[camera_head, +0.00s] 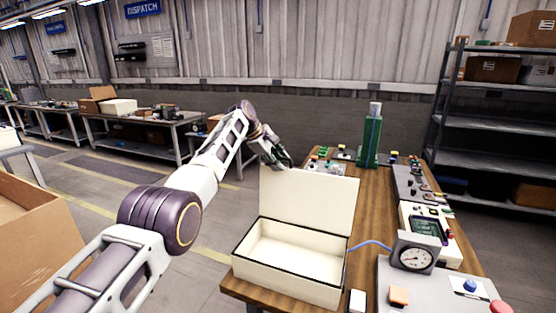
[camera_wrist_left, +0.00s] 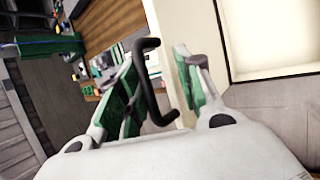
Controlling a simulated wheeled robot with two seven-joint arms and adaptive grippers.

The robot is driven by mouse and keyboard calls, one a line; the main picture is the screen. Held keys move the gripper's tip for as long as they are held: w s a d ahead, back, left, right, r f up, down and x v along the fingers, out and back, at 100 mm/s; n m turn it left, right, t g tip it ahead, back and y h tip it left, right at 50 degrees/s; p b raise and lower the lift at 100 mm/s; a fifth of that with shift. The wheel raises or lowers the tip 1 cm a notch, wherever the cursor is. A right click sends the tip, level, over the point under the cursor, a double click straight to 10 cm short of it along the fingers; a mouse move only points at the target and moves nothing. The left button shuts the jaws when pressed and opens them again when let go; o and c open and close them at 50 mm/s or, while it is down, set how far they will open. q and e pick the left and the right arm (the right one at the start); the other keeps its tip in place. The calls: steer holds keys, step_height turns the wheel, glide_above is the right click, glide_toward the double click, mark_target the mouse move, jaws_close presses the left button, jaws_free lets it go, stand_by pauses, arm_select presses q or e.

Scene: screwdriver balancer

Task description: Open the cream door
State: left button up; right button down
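The cream door (camera_head: 310,203) stands upright, open at the back of a cream box (camera_head: 290,278) with a dark rim. The empty inside of the box is visible. My left gripper (camera_head: 280,160) is behind the door's top left edge in the head view. In the left wrist view, a black handle (camera_wrist_left: 148,85) shows between the green fingers of my left gripper (camera_wrist_left: 158,70), beside the cream door (camera_wrist_left: 178,22). The fingers are apart; I see no firm closure on the handle. The handle is hidden in the head view. My right gripper is not in view.
The box sits on a wooden table (camera_head: 345,223). A gauge (camera_head: 414,256) with a blue cable stands right of the box, near a grey panel with buttons (camera_head: 440,290). A green post (camera_head: 371,138) stands at the back. A cardboard box (camera_head: 35,225) is at left.

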arm_select(q)
steer(key=shift+w+f, duration=0.15)
steer(key=shift+f, duration=0.05)
steer(key=shift+r, duration=0.15)
steer(key=shift+a+r, duration=0.1)
steer(key=shift+r, duration=0.25)
steer(key=v, duration=1.1)
steer(key=shift+a, duration=0.2)
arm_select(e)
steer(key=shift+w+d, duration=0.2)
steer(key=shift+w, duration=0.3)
arm_select(q)
steer(key=shift+s, duration=0.25)
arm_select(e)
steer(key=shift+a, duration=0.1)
